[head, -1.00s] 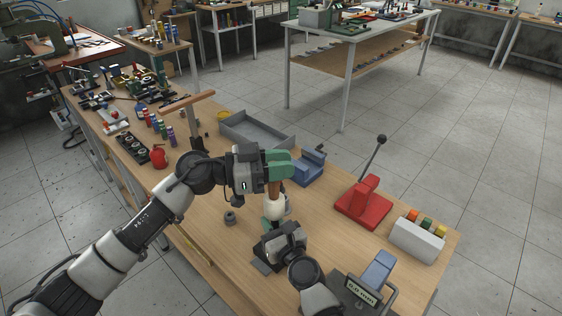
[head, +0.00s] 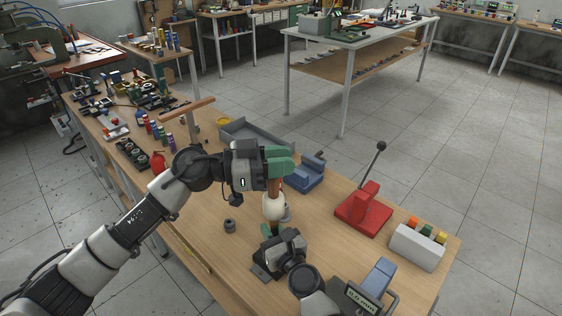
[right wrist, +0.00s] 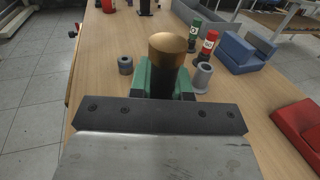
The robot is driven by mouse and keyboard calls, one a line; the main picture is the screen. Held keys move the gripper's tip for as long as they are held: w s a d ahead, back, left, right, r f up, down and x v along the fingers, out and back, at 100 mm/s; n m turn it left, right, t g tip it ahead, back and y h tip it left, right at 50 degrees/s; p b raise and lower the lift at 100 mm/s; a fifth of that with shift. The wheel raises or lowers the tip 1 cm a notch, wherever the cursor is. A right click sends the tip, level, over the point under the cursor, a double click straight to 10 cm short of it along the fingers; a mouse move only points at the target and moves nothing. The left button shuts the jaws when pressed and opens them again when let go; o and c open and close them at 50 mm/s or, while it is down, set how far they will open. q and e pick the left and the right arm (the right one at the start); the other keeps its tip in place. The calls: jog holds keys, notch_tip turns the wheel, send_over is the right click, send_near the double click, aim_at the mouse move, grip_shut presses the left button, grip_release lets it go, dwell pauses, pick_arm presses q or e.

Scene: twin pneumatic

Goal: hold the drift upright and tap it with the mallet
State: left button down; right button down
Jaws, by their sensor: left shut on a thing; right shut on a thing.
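My left gripper (head: 278,160) is shut on the mallet. Its brown handle (head: 273,187) points down from the green fingers, and its pale head (head: 274,206) is at the lower end. My right gripper (head: 268,232) is below the mallet head, low over the bench. In the right wrist view my right gripper (right wrist: 165,82) is shut on the drift (right wrist: 168,62), a dark rod with a brass-coloured top. The drift stands about upright between the green fingers; its lower end is hidden. In the head view the mallet head hides it, so contact between them cannot be told.
A grey bushing (head: 229,226) and a grey hollow cylinder (right wrist: 202,77) stand beside the right gripper. A blue vise (head: 305,175), a red lever press (head: 363,209) and a white rack (head: 417,246) stand to the right. A display (head: 361,299) is at the front. A grey tray (head: 240,132) lies behind.

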pick_arm(q)
jog(key=shift+r, duration=2.1)
pick_arm(e)
jog(key=c, duration=1)
grip_release()
